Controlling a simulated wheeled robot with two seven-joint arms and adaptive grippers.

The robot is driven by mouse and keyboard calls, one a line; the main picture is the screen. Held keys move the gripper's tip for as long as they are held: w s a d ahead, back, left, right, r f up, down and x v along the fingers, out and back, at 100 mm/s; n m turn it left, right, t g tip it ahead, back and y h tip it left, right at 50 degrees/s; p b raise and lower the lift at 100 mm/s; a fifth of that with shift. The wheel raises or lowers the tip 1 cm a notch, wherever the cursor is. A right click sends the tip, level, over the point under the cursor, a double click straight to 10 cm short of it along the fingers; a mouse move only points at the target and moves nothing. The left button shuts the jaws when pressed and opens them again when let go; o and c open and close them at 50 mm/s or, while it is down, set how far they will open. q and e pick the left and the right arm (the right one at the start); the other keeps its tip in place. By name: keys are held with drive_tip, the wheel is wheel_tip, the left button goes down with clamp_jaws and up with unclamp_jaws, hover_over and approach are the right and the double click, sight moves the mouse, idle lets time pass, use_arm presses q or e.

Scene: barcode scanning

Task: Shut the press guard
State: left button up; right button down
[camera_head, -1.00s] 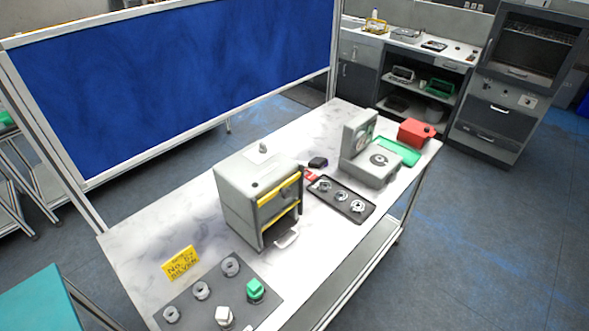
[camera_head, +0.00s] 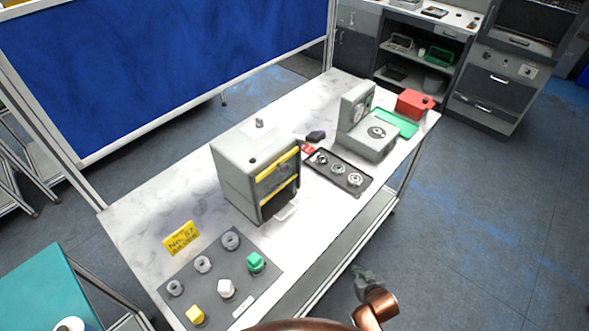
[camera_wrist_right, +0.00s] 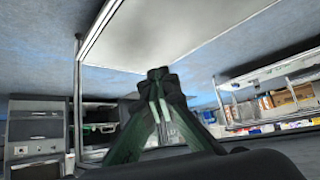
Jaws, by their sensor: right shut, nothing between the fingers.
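The press is a grey box-shaped machine (camera_head: 236,178) standing mid-table. Its front has a dark opening crossed by yellow bars (camera_head: 280,192). A pale handle (camera_head: 287,212) sticks out low at the front, near the table top; how far the guard is open I cannot tell. My right gripper (camera_head: 365,274) is in front of the table's near edge, right of and well apart from the press. In the right wrist view its fingers (camera_wrist_right: 158,76) are together with nothing between them. My left gripper is not in view.
A black tray (camera_head: 337,172) with rings, a grey device (camera_head: 367,142) and a red box (camera_head: 414,103) stand to the right. Floor in front is open.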

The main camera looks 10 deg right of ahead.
drive_tip(key=w+a+r+t+y, duration=0.1)
drive_tip(key=w+a+r+t, duration=0.2)
drive_tip(key=r, duration=0.9)
drive_tip(key=w+a+r+t+y, duration=0.2)
drive_tip(key=w+r+t, duration=0.2)
drive_tip(key=r, duration=0.8)
drive_tip(key=w+a+r+t+y, duration=0.1)
drive_tip(key=w+a+r+t, duration=0.2)
drive_tip(key=r, duration=0.9)
drive_tip(key=s+a+r+n+t+y, duration=0.1)
drive_tip(key=s+a+r+n+y, duration=0.1)
drive_tip(key=a+r+n+y, duration=0.5)
drive_tip(key=w+a+r+m+y+p, duration=0.2)
drive_tip(key=w+a+r, duration=0.3)
drive_tip(key=w+r, duration=0.25)
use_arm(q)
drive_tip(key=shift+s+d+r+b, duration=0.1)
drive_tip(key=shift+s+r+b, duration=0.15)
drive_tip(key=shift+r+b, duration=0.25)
use_arm(e)
drive_tip(key=shift+a+f, duration=0.2)
drive_tip(key=shift+f, duration=0.65)
drive_tip(key=shift+a+f, duration=0.2)
drive_tip(key=shift+f, duration=0.6)
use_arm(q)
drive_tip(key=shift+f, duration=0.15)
